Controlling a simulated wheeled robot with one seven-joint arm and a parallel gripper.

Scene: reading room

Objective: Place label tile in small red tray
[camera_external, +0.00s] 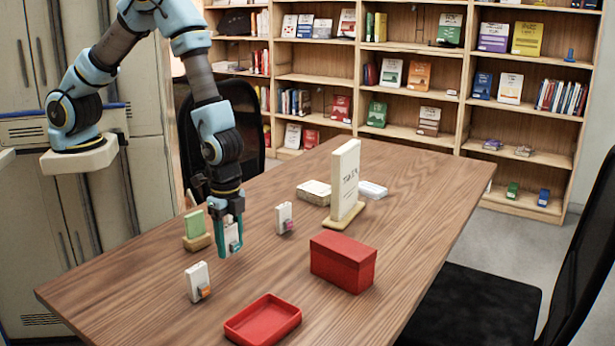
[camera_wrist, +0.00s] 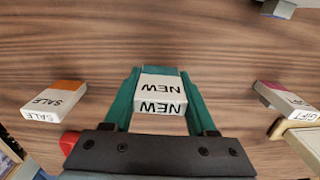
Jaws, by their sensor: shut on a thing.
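My gripper (camera_external: 230,248) has teal fingers and is shut on a white label tile (camera_wrist: 160,93) marked NEW. In the outside view the tile (camera_external: 231,236) shows between the fingers, upright, over the left part of the table. I cannot tell whether its bottom touches the wood. The small red tray (camera_external: 263,322) lies near the front table edge, below and right of my gripper in the picture. It looks empty. A white SALE tile (camera_external: 196,280) with an orange part stands front left of my gripper. A white GIFT tile (camera_wrist: 287,97) with a pink part is on the other side.
A red box (camera_external: 343,262) stands right of the tray. A tall white sign (camera_external: 345,180) on a wooden base and low stacks (camera_external: 314,192) are farther back. A green card in a wooden holder (camera_external: 195,230) is just left of my gripper. The right of the wooden table (camera_external: 430,190) is clear.

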